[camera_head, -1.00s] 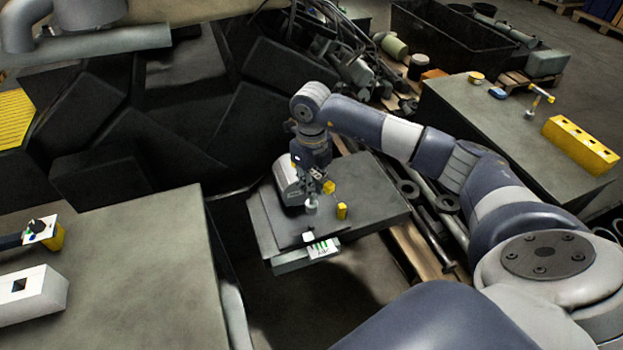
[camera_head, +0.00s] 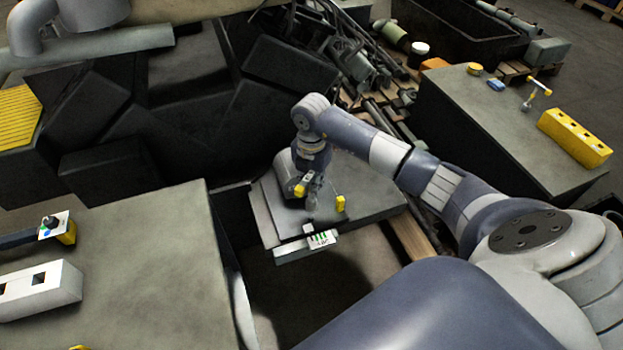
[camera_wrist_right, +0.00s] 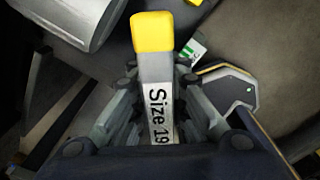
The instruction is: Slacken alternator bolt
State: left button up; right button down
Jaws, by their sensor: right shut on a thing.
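My right gripper (camera_head: 312,192) is shut on a grey wrench with a yellow end (camera_wrist_right: 153,35). In the right wrist view "Size 19" reads along its handle, between the fingers (camera_wrist_right: 155,115). In the head view the yellow end (camera_head: 300,190) points left of the gripper. A grey cylindrical body (camera_head: 284,172), probably the alternator, lies on the grey platform (camera_head: 375,190) just beside the gripper; part of it shows in the wrist view (camera_wrist_right: 72,18). The bolt and the wrench's working end are hidden. My left gripper is not in view.
A small yellow block (camera_head: 340,202) stands on the platform right of the gripper. A label with green marks (camera_head: 322,240) is at its front edge. A bench with a white slotted box (camera_head: 40,291) is at left; another bench with a yellow holed block (camera_head: 575,138) is at right.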

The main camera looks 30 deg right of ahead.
aim_at(311, 201)
jog(key=m+p, duration=0.1)
jog(key=m, duration=0.1)
jog(key=m+p, duration=0.1)
jog(key=m, duration=0.1)
jog(key=m+p, duration=0.1)
jog(key=m, duration=0.2)
jog(key=shift+f, duration=0.3)
notch_tip(311, 201, down, 3)
jog(key=shift+r+m+b, duration=0.2)
jog(key=shift+m+b, duration=0.2)
jog(key=shift+b, duration=0.35)
jog(key=shift+f, duration=0.55)
jog(key=shift+r, duration=0.1)
jog(key=shift+b, duration=0.3)
